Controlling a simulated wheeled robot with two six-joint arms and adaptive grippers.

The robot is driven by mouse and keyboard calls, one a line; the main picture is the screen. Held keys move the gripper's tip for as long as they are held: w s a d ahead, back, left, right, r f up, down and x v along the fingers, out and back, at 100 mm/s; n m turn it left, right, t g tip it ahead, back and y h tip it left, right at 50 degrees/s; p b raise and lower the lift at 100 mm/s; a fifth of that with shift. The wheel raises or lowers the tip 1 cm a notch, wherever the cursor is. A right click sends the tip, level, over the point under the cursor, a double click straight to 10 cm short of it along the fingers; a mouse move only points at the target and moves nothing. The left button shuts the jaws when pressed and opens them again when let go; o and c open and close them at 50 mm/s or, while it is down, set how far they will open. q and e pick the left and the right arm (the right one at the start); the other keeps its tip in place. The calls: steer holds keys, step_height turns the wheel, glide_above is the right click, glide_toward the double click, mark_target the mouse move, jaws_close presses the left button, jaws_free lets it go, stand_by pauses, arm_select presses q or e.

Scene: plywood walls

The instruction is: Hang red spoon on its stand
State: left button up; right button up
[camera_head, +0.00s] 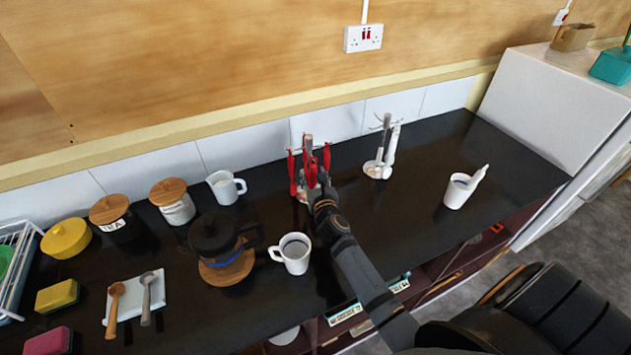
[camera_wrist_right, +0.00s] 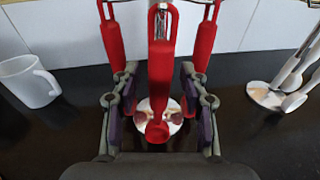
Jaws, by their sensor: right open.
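The red spoon (camera_wrist_right: 160,75) hangs upright at the front of its stand, its slotted handle end at the top and its small round end low. The stand (camera_head: 308,143) also holds other red utensils (camera_head: 292,172) at its sides. In the wrist view its pale round base (camera_wrist_right: 174,128) shows behind the spoon. My right gripper (camera_head: 319,190) is open at the stand, with one finger on each side of the spoon and gaps between. In the head view the gripper hides much of the spoon and stand. My left gripper is not in view.
A second stand with white utensils (camera_head: 390,155) stands to the right. A white mug (camera_head: 295,260) is near my right arm, and a coffee pot (camera_head: 212,235) is farther left. A white cup (camera_head: 457,193) stands right on the black counter. The tiled wall is close behind the stands.

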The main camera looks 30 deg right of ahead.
steer(key=v, duration=1.1)
steer(key=shift+s, duration=0.3)
